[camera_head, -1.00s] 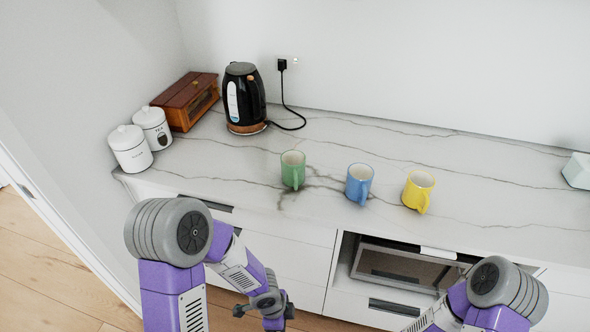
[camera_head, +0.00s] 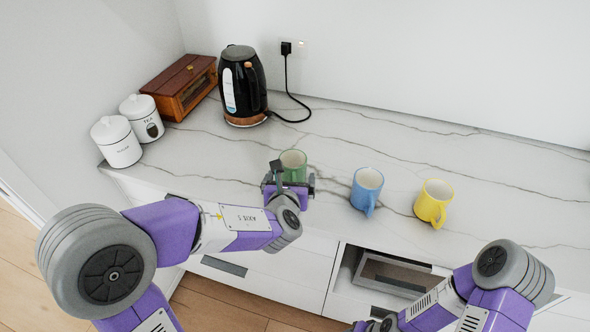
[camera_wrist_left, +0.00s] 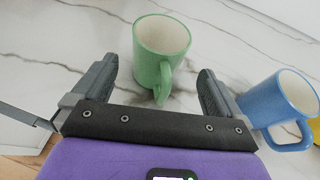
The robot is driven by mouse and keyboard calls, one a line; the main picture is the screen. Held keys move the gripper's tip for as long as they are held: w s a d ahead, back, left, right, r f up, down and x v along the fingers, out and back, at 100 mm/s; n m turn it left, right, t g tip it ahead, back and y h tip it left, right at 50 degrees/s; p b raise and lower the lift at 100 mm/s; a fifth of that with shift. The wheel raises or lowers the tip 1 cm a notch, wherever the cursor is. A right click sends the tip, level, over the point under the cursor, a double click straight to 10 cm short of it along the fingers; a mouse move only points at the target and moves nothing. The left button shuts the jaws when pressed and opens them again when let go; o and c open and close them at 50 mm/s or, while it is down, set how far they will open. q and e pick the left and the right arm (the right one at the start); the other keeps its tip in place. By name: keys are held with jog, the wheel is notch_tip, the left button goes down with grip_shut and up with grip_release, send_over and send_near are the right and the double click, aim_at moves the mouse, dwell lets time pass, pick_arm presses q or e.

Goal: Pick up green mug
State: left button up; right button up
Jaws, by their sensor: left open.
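The green mug (camera_head: 293,160) stands upright on the marble counter, its lower part hidden behind my left gripper (camera_head: 293,173) in the head view. In the left wrist view the green mug (camera_wrist_left: 162,38) is just ahead of the open jaws (camera_wrist_left: 158,70), with its handle pointing toward the gripper and lying between the fingers. The left gripper is open and empty. The blue mug (camera_head: 366,188) and the yellow mug (camera_head: 433,203) stand to the right of the green one. My right arm shows at the lower right, but its gripper is out of view.
A black kettle (camera_head: 243,86) with a cord stands behind, near a wooden box (camera_head: 180,88) and two white canisters (camera_head: 117,143). In the left wrist view the blue mug (camera_wrist_left: 277,101) is close to the right finger. The counter (camera_head: 500,170) beyond the mugs is clear.

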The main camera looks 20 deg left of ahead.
aim_at(292, 172)
pick_arm(q)
jog(key=b+x, duration=0.1)
jog(key=x, duration=0.4)
jog(key=shift+w+a, duration=0.1)
jog(key=shift+w, duration=0.3)
jog(key=shift+r, duration=0.1)
jog(key=c, duration=1.2)
